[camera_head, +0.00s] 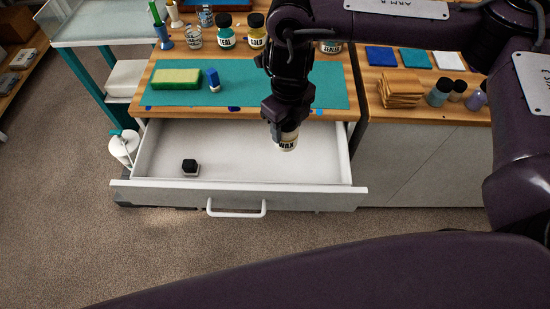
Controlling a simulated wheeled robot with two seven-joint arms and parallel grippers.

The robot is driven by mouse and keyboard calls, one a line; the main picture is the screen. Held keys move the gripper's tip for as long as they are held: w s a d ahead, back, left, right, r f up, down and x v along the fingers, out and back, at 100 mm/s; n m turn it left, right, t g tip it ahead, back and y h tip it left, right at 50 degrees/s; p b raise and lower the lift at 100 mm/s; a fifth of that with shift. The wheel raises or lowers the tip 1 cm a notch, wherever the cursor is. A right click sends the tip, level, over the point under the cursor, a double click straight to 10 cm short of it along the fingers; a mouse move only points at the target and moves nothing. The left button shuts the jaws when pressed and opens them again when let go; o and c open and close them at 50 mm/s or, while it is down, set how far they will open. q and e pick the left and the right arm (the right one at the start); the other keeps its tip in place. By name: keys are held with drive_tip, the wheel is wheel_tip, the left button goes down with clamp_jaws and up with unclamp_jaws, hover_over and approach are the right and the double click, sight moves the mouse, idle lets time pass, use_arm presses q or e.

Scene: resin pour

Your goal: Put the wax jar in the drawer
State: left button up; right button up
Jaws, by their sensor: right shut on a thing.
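The wax jar (288,142) has a pale label reading WAX. It hangs in my right gripper (281,126), which is shut on it and points down over the right part of the open drawer (240,150). The drawer is white inside and pulled out from under the wooden bench, with a white handle (236,211) on its front. I cannot tell whether the jar's base touches the drawer floor. A small dark-capped jar (190,168) stands in the left part of the drawer. My left gripper is not in view.
A teal mat (300,90) on the bench holds a green and yellow sponge (176,78) and a blue bottle (213,80). Teal and gold jars (257,32) stand behind. The drawer's middle is clear.

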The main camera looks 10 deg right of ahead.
wheel_tip(320, 180, down, 14)
drive_tip(key=b, duration=0.3)
drive_tip(key=shift+f, duration=0.55)
drive_tip(key=shift+f+b, duration=0.25)
drive_tip(key=shift+b, duration=0.05)
drive_tip(key=o, duration=1.1)
drive_tip(key=shift+r, duration=0.1)
